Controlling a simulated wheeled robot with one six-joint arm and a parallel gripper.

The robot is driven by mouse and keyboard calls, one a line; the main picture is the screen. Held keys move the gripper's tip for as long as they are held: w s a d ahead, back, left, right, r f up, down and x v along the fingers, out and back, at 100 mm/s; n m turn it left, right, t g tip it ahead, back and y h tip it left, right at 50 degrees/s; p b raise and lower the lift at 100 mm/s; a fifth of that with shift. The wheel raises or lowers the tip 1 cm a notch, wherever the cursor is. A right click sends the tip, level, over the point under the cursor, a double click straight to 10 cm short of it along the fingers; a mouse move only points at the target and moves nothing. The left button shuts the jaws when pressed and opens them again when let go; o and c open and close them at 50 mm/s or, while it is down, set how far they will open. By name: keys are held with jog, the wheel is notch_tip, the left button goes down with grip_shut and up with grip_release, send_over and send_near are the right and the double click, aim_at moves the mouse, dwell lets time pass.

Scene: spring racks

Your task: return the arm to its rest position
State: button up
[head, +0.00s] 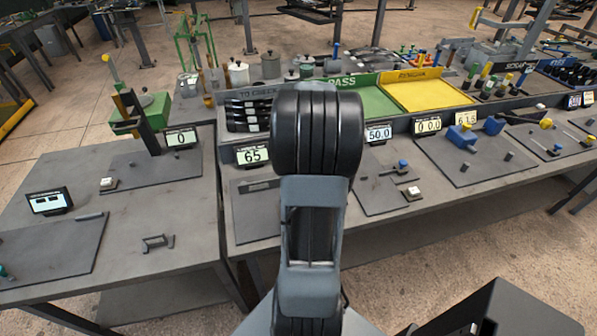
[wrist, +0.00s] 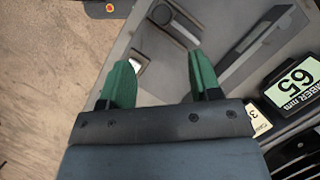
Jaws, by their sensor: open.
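My gripper (wrist: 160,83) shows in the wrist view with its two green fingers spread apart and nothing between them. It is above the front part of the grey bench, with the bare floor to its left. In the head view my arm rises in the middle of the picture and hides the gripper and part of the bench behind it.
The bench (head: 262,240) carries a display reading 65 (head: 252,155), a black rack (head: 247,115), a green tray (head: 377,104) and a yellow tray (head: 430,93). A left table (head: 130,222) holds a green device (head: 150,115). Open floor lies in front.

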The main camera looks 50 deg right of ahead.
jog(key=shift+d+r, duration=0.2)
jog(key=shift+r, duration=0.3)
dwell(0.3)
jog(key=a+r+n+t+h, duration=0.2)
jog(key=a+n, duration=0.5)
jog(key=a, duration=0.5)
jog(key=w+a+r+n+t+h, duration=0.1)
jog(key=a+r+n+t+h, duration=0.1)
jog(key=a+n, duration=0.6)
jog(key=a+r+t, duration=0.1)
jog(key=a, duration=0.3)
jog(key=shift+a+r+n+h, duration=0.2)
jog(key=shift+a+n+h, duration=0.1)
jog(key=shift+h, duration=0.1)
jog(key=shift+w+a+r, duration=0.1)
jog(key=shift+a, duration=0.35)
jog(key=shift+c, duration=0.2)
